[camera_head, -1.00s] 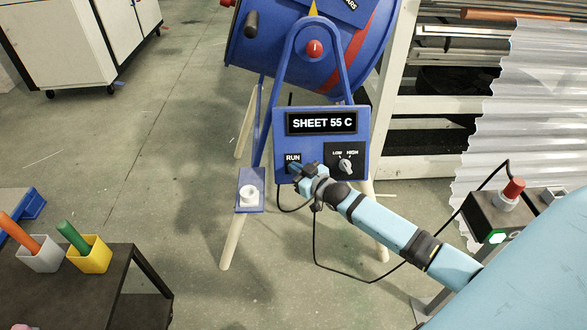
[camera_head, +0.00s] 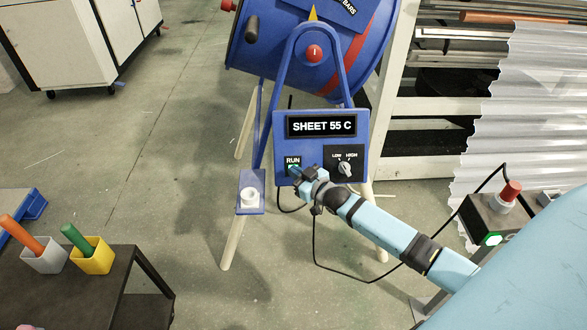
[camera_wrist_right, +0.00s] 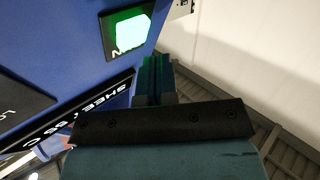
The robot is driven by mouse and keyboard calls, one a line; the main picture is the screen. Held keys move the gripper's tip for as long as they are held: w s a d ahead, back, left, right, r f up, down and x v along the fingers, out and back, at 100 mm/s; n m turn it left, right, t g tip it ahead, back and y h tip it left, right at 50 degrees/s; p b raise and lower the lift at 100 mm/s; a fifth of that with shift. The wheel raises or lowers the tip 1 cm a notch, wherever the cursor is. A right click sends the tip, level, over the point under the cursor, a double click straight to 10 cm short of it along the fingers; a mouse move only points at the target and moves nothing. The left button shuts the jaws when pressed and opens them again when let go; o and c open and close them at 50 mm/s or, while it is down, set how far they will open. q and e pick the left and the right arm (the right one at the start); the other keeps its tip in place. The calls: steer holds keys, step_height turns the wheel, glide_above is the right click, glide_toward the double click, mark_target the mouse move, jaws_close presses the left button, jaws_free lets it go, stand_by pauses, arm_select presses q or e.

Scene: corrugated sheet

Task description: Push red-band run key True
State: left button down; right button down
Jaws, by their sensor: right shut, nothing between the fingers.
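The blue drum machine with a red band (camera_head: 352,58) stands ahead; its panel (camera_head: 320,148) reads "SHEET 55 C". The run key (camera_head: 293,167), under the RUN label, shows green, partly behind my fingertips. It also shows bright green in the right wrist view (camera_wrist_right: 130,33). My right gripper (camera_head: 295,172) is shut and empty, its tips just in front of the key's lower edge. In the right wrist view the closed fingers (camera_wrist_right: 153,72) lie beside the key, seemingly apart from it. My left gripper is not in view.
A LOW/HIGH knob (camera_head: 345,169) sits right of the key. A small blue shelf with a white part (camera_head: 249,197) is at the panel's left. A control box with a red button (camera_head: 511,191) stands right. A dark table with cups (camera_head: 91,256) is at lower left.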

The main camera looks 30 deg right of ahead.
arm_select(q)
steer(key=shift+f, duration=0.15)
